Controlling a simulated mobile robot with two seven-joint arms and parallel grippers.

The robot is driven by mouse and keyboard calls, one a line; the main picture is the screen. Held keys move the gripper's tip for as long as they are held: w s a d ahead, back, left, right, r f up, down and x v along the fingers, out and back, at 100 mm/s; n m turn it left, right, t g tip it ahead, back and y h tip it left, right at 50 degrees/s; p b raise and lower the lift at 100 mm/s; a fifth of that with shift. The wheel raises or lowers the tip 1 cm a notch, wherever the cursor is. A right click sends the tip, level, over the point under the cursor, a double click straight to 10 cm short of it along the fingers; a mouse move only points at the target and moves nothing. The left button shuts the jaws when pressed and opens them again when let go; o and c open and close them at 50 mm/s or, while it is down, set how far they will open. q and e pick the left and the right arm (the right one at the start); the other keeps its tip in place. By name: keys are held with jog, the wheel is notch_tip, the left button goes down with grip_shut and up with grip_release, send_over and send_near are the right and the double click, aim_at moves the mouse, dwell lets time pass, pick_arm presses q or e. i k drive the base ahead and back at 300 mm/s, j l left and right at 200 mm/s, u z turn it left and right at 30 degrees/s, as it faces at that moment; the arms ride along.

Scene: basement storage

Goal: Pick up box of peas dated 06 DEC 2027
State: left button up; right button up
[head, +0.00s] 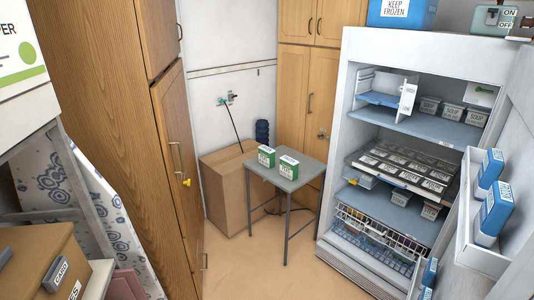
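Two small green and white boxes stand upright on a grey side table (262,174). The left box (266,157) is a little farther back and the right box (288,167) is nearer the table's middle. They stand close together. Both seem to carry print on their faces, but it is too small to read, so I cannot tell their contents or dates. Neither of my grippers is in view.
An open white fridge (350,146) with stocked shelves stands right; its door (482,258) holds blue cartons and swings toward me. A cardboard box (225,190) is behind the table. Tall wooden cabinets (115,130) stand left. The floor (235,270) before the table is clear.

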aim_at(266, 155)
jog(key=i+z, duration=0.25)
jog(key=i, duration=0.45)
jog(key=i+j+z, duration=0.2)
jog(key=i, duration=0.45)
